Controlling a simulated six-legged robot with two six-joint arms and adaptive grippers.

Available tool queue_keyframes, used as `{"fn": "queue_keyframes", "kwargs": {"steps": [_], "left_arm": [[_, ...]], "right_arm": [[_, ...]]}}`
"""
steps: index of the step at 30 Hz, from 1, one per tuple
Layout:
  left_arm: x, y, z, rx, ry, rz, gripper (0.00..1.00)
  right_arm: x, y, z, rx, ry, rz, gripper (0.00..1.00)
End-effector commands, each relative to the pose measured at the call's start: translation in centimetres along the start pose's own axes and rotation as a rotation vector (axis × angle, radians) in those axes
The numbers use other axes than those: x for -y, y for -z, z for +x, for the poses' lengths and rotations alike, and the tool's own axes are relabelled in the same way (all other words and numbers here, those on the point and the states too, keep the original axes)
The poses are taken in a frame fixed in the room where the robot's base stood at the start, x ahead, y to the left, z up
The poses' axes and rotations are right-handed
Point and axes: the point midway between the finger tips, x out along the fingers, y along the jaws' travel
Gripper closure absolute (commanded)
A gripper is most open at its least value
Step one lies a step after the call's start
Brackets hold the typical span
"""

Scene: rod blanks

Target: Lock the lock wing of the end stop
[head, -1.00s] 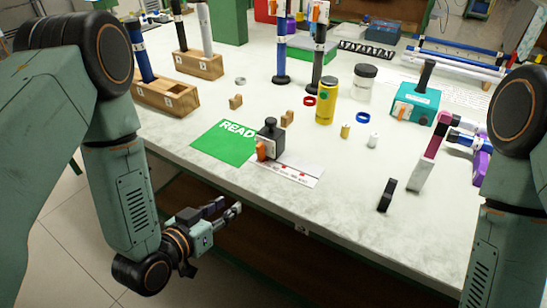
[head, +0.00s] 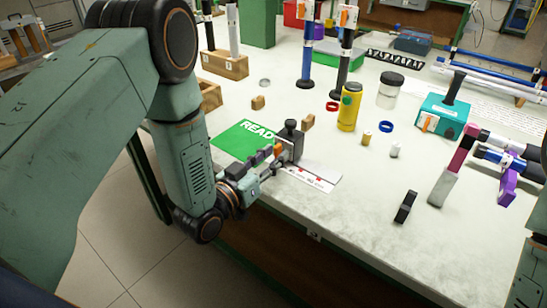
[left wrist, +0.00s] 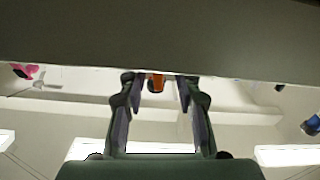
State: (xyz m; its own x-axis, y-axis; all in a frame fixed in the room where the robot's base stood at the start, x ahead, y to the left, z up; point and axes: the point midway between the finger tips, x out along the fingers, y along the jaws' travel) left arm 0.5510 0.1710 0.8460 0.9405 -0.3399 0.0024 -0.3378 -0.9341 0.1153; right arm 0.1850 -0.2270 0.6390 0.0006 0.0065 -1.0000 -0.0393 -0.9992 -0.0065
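The end stop (head: 292,132) is a dark block with a black knob on top, upright near the table's front edge. Its orange lock wing (head: 278,150) sits on the side facing my left gripper (head: 272,159). The left gripper reaches in from the left, its fingertips at the wing and partly covering it. In the left wrist view the two fingers stand apart, with the orange wing (left wrist: 157,83) between and just beyond the tips. I cannot tell whether a finger touches it. My right gripper is out of view.
A green READY mat (head: 232,140) and a white card with red marks (head: 318,178) lie by the end stop.

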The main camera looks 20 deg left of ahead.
Motion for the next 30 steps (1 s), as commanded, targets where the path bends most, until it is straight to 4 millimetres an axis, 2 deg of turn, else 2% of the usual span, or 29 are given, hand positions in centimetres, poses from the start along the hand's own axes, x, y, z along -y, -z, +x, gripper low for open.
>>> {"fn": "queue_keyframes", "kwargs": {"steps": [9, 21, 30], "left_arm": [[-0.31, -0.05, 0.46, 0.002, -0.001, 0.0, 0.68], [-0.3, -0.07, 0.42, 0.002, -0.001, 0.0, 1.0], [-0.29, -0.08, 0.4, 0.002, -0.001, 0.003, 1.0]], "right_arm": [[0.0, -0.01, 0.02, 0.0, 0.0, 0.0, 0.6], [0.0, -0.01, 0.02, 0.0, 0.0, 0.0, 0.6], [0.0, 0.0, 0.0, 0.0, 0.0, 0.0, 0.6]]}}
